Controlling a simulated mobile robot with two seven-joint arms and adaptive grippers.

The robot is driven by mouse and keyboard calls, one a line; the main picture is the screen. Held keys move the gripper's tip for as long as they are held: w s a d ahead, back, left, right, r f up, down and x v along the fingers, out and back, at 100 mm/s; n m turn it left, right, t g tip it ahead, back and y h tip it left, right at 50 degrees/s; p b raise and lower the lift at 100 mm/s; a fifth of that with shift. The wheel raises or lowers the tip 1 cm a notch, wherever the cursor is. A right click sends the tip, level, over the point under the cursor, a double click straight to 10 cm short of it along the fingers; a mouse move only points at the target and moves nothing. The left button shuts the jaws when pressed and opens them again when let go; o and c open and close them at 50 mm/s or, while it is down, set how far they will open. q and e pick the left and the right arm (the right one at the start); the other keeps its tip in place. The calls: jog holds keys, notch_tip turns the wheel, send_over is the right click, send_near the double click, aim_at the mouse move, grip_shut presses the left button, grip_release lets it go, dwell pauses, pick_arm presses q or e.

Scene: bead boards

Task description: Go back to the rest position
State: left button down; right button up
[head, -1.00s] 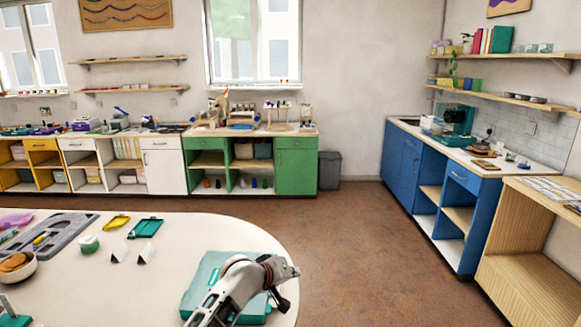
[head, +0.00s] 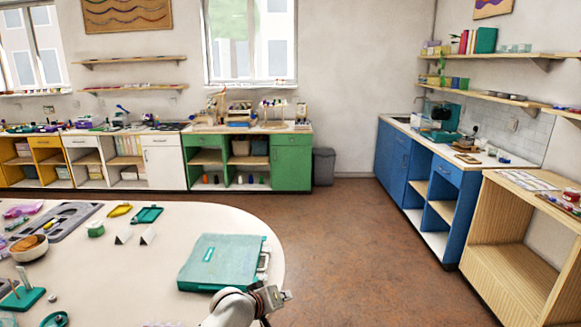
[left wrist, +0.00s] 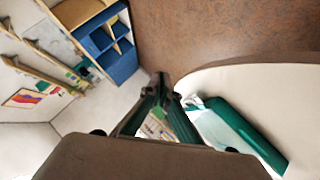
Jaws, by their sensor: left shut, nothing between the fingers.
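My left gripper shows in the left wrist view (left wrist: 160,84) with its two dark fingertips together and nothing between them. In the head view only my left wrist and part of that gripper (head: 266,318) show at the bottom edge, in front of the teal case (head: 220,262). The case lies flat and shut on the pale table (head: 150,275), near its rounded right end. My right gripper is in neither view.
The table also holds a grey tray (head: 62,228), a bowl (head: 28,248), a yellow dish (head: 120,210), a small teal tray (head: 147,215) and a teal stand (head: 22,297). The floor (head: 350,240) right of the table is clear, up to the blue cabinets (head: 400,165).

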pick_arm(q)
jog(key=s+a+f+m+y, duration=0.1)
jog(key=s+a+f, duration=0.4)
jog(key=s+f, duration=0.3)
jog(key=s+a+f+m+y, duration=0.1)
jog(key=s+a+f, duration=0.55)
jog(key=s, duration=0.35)
jog(key=s+a+f+m+y, duration=0.1)
jog(key=s+a, duration=0.3)
jog(key=s, duration=0.6)
jog(key=s+a+f+m, duration=0.1)
jog(key=s+a+m, duration=0.2)
jog(key=s, duration=0.7)
jog(key=shift+s+a+f+t+y, duration=0.25)
jog(key=shift+a+f+t+y, duration=0.15)
jog(key=shift+a, duration=0.55)
